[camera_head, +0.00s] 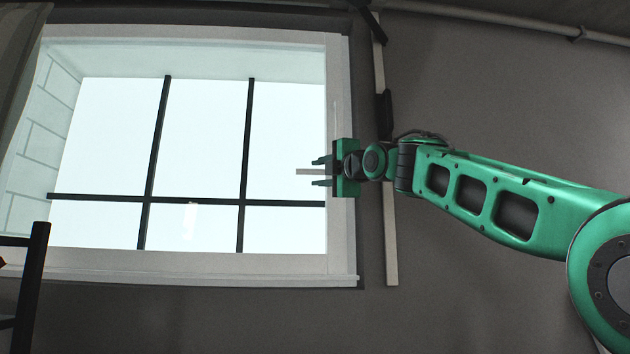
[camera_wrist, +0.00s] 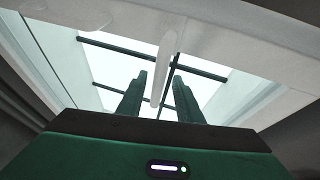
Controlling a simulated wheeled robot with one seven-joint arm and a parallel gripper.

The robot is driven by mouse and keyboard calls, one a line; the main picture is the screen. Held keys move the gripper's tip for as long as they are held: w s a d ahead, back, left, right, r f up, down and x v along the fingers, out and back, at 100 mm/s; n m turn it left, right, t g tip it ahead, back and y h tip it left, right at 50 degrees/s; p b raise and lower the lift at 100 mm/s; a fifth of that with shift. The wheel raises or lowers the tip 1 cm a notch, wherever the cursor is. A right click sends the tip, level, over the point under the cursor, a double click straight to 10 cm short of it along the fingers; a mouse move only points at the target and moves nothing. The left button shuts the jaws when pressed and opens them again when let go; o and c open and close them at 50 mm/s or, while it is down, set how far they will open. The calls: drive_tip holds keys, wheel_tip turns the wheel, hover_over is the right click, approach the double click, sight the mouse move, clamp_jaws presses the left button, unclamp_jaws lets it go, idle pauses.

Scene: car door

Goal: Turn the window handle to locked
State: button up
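The window (camera_head: 195,150) has a pale frame, bright panes and dark bars, and fills the left of the head view. The window handle (camera_head: 308,172) is a slim, pale bar lying about level near the right side of the frame. In the wrist view the handle (camera_wrist: 162,66) runs down between my fingers. My gripper (camera_head: 320,172) is at the right side of the window, with one finger above the handle and one below. It is open, and gaps show between the fingers and the handle. The handle's mount is hidden behind my gripper in the head view.
A grey wall (camera_head: 480,90) lies to the right, with a pale vertical strip (camera_head: 391,240) beside the window. A pipe (camera_head: 500,20) runs along the top. A dark post (camera_head: 32,285) stands at the lower left, below a curtain (camera_head: 15,60).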

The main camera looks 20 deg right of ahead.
drive_tip(key=shift+x, duration=0.8)
clamp_jaws()
drive_tip(key=shift+f, duration=0.1)
